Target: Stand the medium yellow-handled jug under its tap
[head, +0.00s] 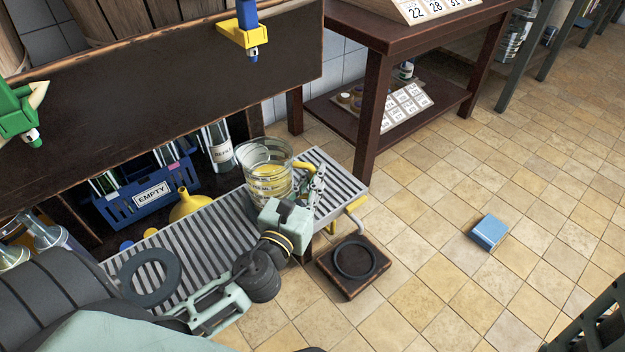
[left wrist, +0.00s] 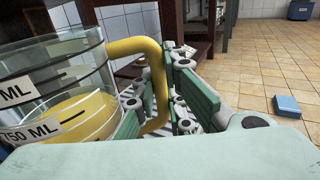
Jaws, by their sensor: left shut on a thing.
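The clear jug (head: 262,180) with a yellow handle stands upright at the right part of a slatted metal rack (head: 215,232); I cannot tell whether it touches the slats. Yellow shows inside its lower part. In the left wrist view the jug (left wrist: 70,85) has a "750 ML" label, and its yellow handle (left wrist: 150,50) runs between the fingers. My left gripper (head: 316,185) is shut on that handle, on the jug's right side. A tap with a yellow body and blue top (head: 246,37) hangs from the dark shelf above. A green tap (head: 18,112) is at the far left.
A dark ring (head: 125,272) lies on the rack's left part. Another ring (head: 378,262) sits on a brown block on the floor. A yellow funnel (head: 188,206) and a blue crate (head: 125,211) marked "EMPTY" are behind the rack. A blue box (head: 489,232) lies on open tiled floor.

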